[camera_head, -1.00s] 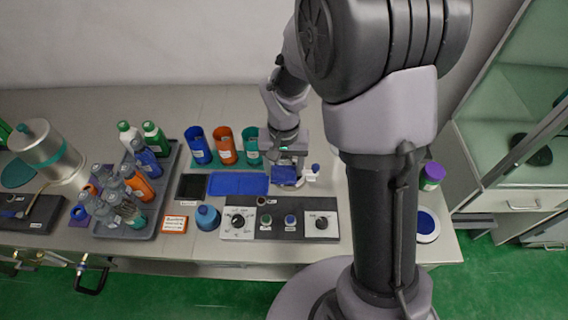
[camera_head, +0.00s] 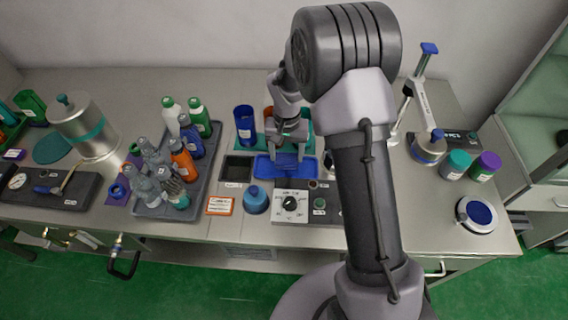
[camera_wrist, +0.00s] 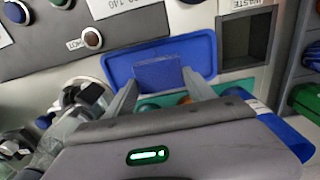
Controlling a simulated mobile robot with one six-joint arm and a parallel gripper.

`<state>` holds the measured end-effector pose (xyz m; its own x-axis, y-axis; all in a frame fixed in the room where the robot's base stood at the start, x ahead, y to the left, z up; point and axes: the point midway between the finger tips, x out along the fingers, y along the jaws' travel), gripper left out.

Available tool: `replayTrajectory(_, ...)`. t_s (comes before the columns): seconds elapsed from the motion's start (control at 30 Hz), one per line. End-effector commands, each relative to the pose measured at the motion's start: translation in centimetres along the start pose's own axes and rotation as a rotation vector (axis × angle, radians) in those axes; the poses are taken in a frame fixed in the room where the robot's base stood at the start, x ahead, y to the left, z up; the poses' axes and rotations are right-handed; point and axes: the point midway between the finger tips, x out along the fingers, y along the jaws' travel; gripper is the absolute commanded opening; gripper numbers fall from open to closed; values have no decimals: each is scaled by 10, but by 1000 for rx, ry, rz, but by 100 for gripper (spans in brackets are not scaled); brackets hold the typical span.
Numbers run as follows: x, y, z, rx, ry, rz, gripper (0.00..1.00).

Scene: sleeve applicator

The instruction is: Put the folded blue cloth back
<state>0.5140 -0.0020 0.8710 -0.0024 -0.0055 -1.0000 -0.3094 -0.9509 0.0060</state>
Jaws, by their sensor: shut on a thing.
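The folded blue cloth (camera_head: 286,162) is a dark blue square held between the fingers of my gripper (camera_head: 288,150). In the wrist view the cloth (camera_wrist: 159,73) shows between the two fingertips of my gripper (camera_wrist: 158,85). A blue shallow tray (camera_head: 261,167) lies on the bench under the cloth, and its raised rim also shows in the wrist view (camera_wrist: 118,66). The cloth is over the tray; I cannot tell whether it touches the tray floor. My arm hides part of the area to the right of the tray.
A dark waste bin (camera_head: 238,168) is just left of the tray. A blue cup (camera_head: 245,126) stands behind it. A grey rack (camera_head: 150,208) of bottles stands farther left.

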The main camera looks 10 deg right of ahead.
Motion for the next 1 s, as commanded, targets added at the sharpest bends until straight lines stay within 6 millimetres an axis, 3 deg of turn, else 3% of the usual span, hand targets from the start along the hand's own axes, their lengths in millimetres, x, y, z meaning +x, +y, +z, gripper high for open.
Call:
replayTrajectory(0.03,16,0,1,0,-2,0,24)
replayTrajectory(0.1,28,0,1,1,-2,0,24)
replayTrajectory(0.47,32,0,0,0,0,0,24)
replayTrajectory(0.5,31,0,0,0,0,0,68)
replayTrajectory(0.6,30,0,0,0,0,0,84)
replayTrajectory(0.87,30,0,0,0,0,0,84)
replayTrajectory(1.0,10,0,0,0,1,-1,84)
